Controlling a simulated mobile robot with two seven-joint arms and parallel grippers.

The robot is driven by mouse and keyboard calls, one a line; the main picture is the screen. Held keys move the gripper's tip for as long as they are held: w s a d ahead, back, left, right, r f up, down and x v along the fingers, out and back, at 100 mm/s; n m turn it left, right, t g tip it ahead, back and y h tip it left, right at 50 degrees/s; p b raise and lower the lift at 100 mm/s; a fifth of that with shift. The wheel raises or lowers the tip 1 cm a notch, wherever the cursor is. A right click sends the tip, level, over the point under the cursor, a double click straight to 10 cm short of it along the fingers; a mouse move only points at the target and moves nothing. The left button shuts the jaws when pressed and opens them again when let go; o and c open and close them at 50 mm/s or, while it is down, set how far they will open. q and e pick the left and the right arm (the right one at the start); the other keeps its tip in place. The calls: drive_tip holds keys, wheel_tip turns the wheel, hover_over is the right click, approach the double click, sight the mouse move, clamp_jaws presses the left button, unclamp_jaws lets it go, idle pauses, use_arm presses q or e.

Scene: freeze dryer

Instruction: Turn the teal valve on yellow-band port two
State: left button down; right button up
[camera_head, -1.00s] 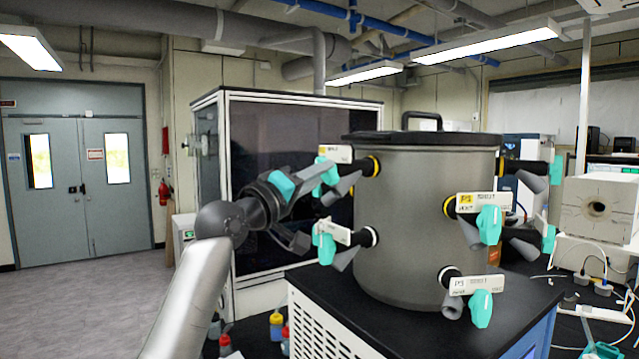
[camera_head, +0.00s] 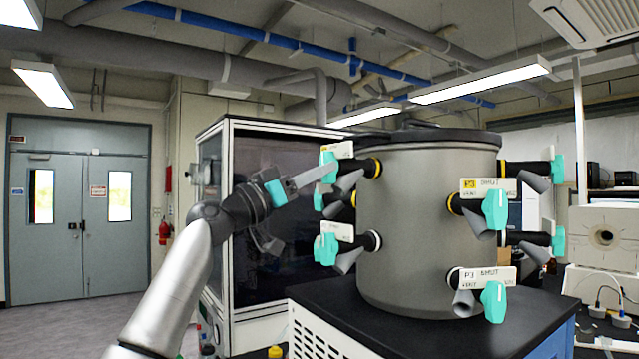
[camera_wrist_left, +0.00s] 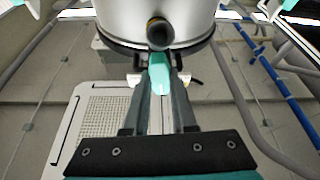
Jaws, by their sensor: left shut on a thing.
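The grey drum (camera_head: 428,228) carries several ports with teal valves. My left gripper (camera_head: 320,174) is at the upper-left port, whose collar has a yellow band (camera_head: 376,167). It is shut on that port's teal valve (camera_head: 328,164). The left wrist view shows the teal valve (camera_wrist_left: 159,76) between the two fingers, below the dark port end (camera_wrist_left: 160,32). The port's label (camera_head: 341,149) has a yellow patch, but its number is too small to read. My right gripper is not in view.
Another yellow-band port with a teal valve (camera_head: 496,209) faces front right. White-band ports with teal valves (camera_head: 326,249) and (camera_head: 493,301) sit lower. A glass-fronted cabinet (camera_head: 285,215) stands behind my left arm. The drum rests on a black-topped bench (camera_head: 400,335).

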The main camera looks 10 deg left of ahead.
use_arm(q)
drive_tip(key=shift+m+g+h, duration=0.4)
drive_tip(key=shift+m, duration=0.6)
drive_tip(key=c, duration=0.7)
unclamp_jaws()
drive_tip(key=shift+a+f, duration=0.1)
drive_tip(key=b+v, duration=0.5)
drive_tip(key=v, duration=1)
drive_tip(key=shift+b, duration=0.3)
